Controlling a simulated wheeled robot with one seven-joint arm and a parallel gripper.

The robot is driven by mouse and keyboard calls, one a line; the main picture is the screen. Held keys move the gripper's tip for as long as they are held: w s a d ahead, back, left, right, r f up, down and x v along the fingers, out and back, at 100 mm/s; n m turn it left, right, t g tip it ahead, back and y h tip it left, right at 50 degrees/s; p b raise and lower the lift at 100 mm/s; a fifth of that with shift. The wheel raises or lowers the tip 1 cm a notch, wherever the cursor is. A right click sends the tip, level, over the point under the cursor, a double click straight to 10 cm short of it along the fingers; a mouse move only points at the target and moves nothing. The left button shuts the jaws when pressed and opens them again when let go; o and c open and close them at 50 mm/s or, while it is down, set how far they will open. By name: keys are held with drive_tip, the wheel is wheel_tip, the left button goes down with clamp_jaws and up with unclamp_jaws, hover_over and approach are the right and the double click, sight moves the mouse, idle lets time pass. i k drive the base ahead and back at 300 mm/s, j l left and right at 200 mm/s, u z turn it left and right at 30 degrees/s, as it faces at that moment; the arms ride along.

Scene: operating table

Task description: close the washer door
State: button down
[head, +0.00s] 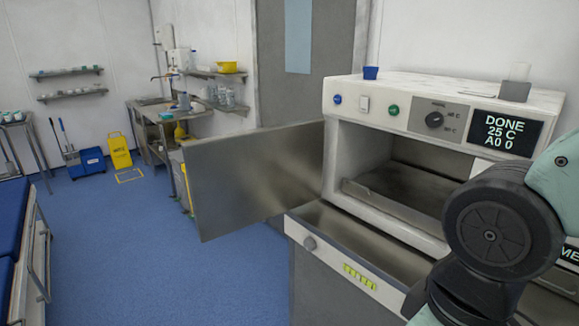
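The washer (352,102) is a white, worn cabinet on the right in the head view, with a dark screen (500,131) reading "DONE 25 C A0 0". Its door (255,175) is a grey metal panel, swung wide open to the left from the left side of the opening. The washer chamber (400,180) is open, and a metal shelf or tray shows inside it. My arm (500,225) covers the lower right of the view, in front of the right part of the washer. My gripper is not in view.
A sink bench (150,115), a yellow floor sign (119,151) and a blue bed (14,215) are to the left. Blue floor (120,250) lies clear between bed and door.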

sight(237, 180)
drive_tip(key=i+j+z, duration=0.1)
drive_tip(key=j+z, duration=0.6)
drive_tip(key=i+j, duration=0.05)
drive_tip(key=j, duration=0.05)
